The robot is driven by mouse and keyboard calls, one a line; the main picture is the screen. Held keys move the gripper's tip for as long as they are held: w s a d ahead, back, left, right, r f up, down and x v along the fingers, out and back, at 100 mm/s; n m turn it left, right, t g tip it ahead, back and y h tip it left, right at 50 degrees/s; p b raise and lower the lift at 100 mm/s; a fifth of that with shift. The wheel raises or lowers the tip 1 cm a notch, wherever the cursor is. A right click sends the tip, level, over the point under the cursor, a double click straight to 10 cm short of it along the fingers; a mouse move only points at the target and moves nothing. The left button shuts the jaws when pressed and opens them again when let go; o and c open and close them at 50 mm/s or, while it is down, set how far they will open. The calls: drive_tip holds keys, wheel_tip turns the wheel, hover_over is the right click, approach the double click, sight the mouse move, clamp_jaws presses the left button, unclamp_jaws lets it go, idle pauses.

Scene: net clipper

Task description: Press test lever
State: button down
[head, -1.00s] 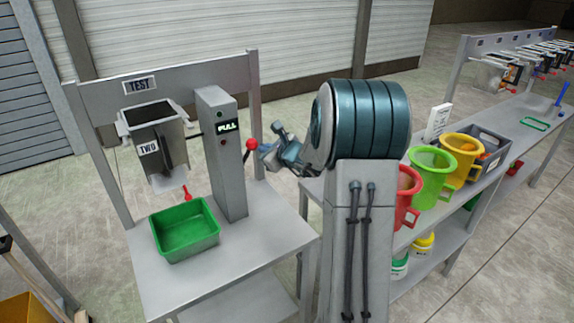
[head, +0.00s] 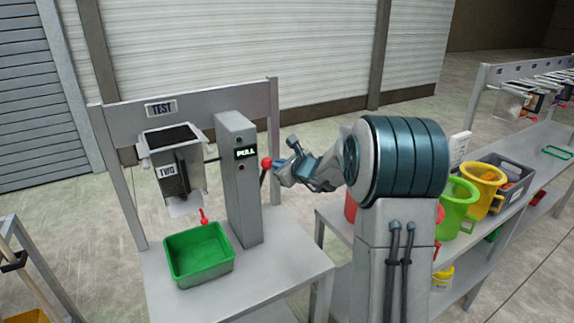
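The test lever has a red ball knob (head: 266,163) and a dark rod, on the right side of the grey post (head: 241,200) whose display reads PULL. My gripper (head: 280,165) is right beside the knob, at the end of my arm. Its fingers are small and partly hidden, so I cannot tell whether they touch the knob or are open. A grey hopper (head: 185,200) labelled TWO hangs under the TEST sign (head: 160,109), with a small red handle (head: 202,217) at its bottom. A green bin (head: 198,268) stands below it.
The stand's grey table (head: 290,265) has bare room right of the bin. Right of my arm, a second bench holds a green jug (head: 456,210), a yellow jug (head: 480,185) and a grey crate (head: 512,180). A yellow container (head: 28,316) is at lower left.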

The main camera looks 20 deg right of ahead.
drive_tip(key=s+d+r+b, duration=0.2)
drive_tip(key=s+d+r, duration=0.2)
drive_tip(key=s+r, duration=0.2)
drive_tip(key=v, duration=0.2)
drive_tip(key=shift+s+f, duration=0.15)
drive_tip(key=shift+s, duration=0.25)
drive_tip(key=s+a+f+n+g+y, duration=0.1)
drive_tip(key=s+a+f+n+g, duration=0.15)
drive_tip(key=s+a+n, duration=0.5)
drive_tip(key=s+a+f+n+g, duration=0.2)
drive_tip(key=s+a+n+g, duration=0.2)
drive_tip(key=s+a+n, duration=0.3)
drive_tip(key=s+d+f+n+g+h, duration=0.1)
drive_tip(key=s+f+n+g+h, duration=0.1)
drive_tip(key=s+n, duration=0.4)
drive_tip(key=s+d+f+n+g+h, duration=0.2)
drive_tip(key=s+n, duration=0.5)
drive_tip(key=s, duration=0.5)
wheel_tip(320, 180, down, 2)
drive_tip(key=shift+s+d+f+h, duration=0.15)
drive_tip(key=shift+s+d+h, duration=0.1)
drive_tip(key=shift+h, duration=0.45)
